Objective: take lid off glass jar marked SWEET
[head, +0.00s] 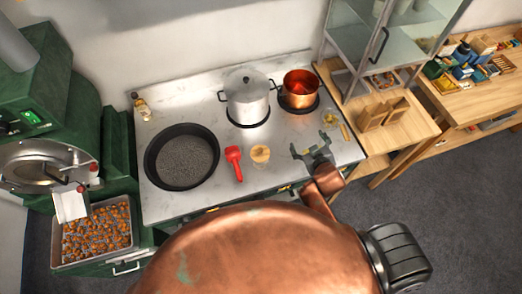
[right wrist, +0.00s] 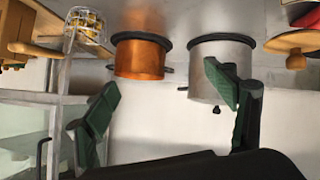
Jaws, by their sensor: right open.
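A small clear glass jar (head: 330,118) with yellowish contents stands on the right part of the steel worktop. It also shows at the upper left of the right wrist view (right wrist: 86,22). I cannot read any label on it, and I cannot make out its lid clearly. My right gripper (head: 312,146) is open and empty above the worktop, in front of the jar and a little to its left in the head view. Its two green fingers stand wide apart in the right wrist view (right wrist: 160,105). My left gripper is not in view.
A silver pot (head: 247,95) and a copper pot (head: 299,88) stand behind. A black pan (head: 182,157), a red tool (head: 233,160) and a round wooden piece (head: 260,154) lie left. A glass cabinet (head: 395,45) rises at the right, beside a wooden table (head: 410,125).

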